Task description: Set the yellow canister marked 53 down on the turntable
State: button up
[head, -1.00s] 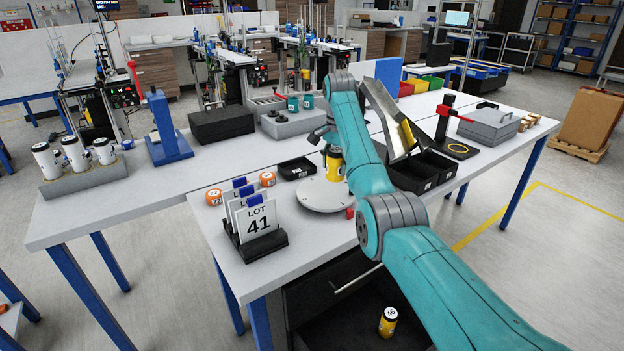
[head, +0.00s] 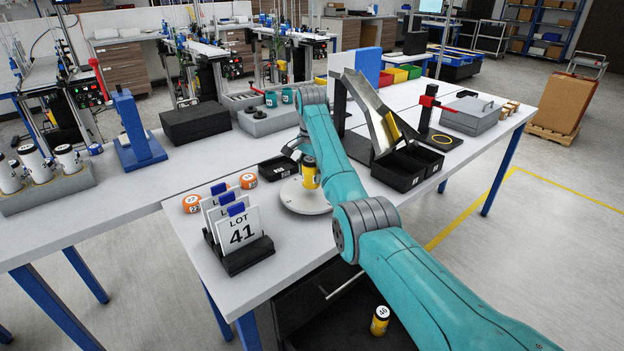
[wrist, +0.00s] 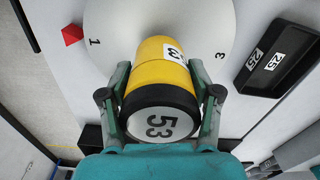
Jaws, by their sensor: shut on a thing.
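The yellow canister (head: 311,174) has black bands; its white end marked 53 faces the camera in the wrist view (wrist: 160,124). My gripper (wrist: 160,72) is shut on it, with one finger on each side. In the head view my gripper (head: 299,149) is partly hidden by my own arm. The round, pale turntable (head: 300,204) lies beneath the canister, and its numbered disc fills the top of the wrist view (wrist: 210,22). The canister is over the disc; I cannot tell whether its base touches it.
A black tray (wrist: 280,58) lies close beside the turntable. Lot cards in a black holder (head: 244,256) and orange rolls (head: 192,204) stand at the left. Black bins (head: 398,175) and a metal chute (head: 372,110) stand at the right. Another yellow canister (head: 380,320) sits low in the open drawer.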

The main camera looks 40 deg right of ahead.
jog(key=shift+f, duration=1.2)
jog(key=shift+f, duration=0.1)
jog(key=o, duration=1.3)
jog(key=shift+o, duration=0.2)
